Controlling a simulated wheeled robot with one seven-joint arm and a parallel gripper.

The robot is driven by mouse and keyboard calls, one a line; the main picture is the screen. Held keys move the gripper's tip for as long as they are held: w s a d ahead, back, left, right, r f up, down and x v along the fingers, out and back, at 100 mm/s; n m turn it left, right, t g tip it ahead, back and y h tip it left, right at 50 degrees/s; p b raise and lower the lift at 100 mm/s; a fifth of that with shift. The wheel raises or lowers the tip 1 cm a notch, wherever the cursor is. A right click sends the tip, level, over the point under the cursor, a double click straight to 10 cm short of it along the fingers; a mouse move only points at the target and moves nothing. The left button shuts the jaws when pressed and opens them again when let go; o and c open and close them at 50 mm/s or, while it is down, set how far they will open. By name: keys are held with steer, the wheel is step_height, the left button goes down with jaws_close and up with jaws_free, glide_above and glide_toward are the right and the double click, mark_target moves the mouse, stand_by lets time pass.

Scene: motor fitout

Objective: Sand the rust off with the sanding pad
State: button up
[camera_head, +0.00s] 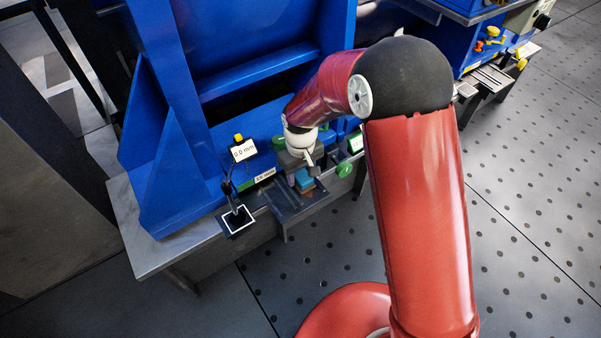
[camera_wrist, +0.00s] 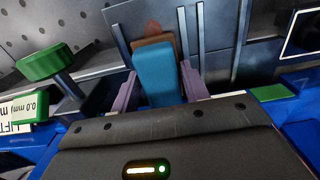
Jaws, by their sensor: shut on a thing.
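The sanding pad (camera_wrist: 156,75) is a blue block with a brown layer along its far side. My gripper (camera_wrist: 158,80) is shut on it, with a purple finger on each side. In the head view the blue pad (camera_head: 304,180) shows just below my gripper (camera_head: 303,172), low over a grey metal plate. A faint reddish rust patch (camera_wrist: 152,27) lies on the plate just beyond the pad in the wrist view. I cannot tell whether the pad touches the plate, or whether more rust is hidden beneath it.
A green knob (camera_wrist: 46,62) stands to the left in the wrist view. In the head view, a small display reading 0.0 mm (camera_head: 243,150) and a black stand (camera_head: 236,219) are left of the plate. A large blue frame (camera_head: 165,130) rises behind.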

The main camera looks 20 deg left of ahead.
steer(key=shift+r+p, duration=1.95)
steer(key=shift+r, duration=1.3)
steer(key=shift+s+f, duration=0.1)
steer(key=shift+s, duration=0.05)
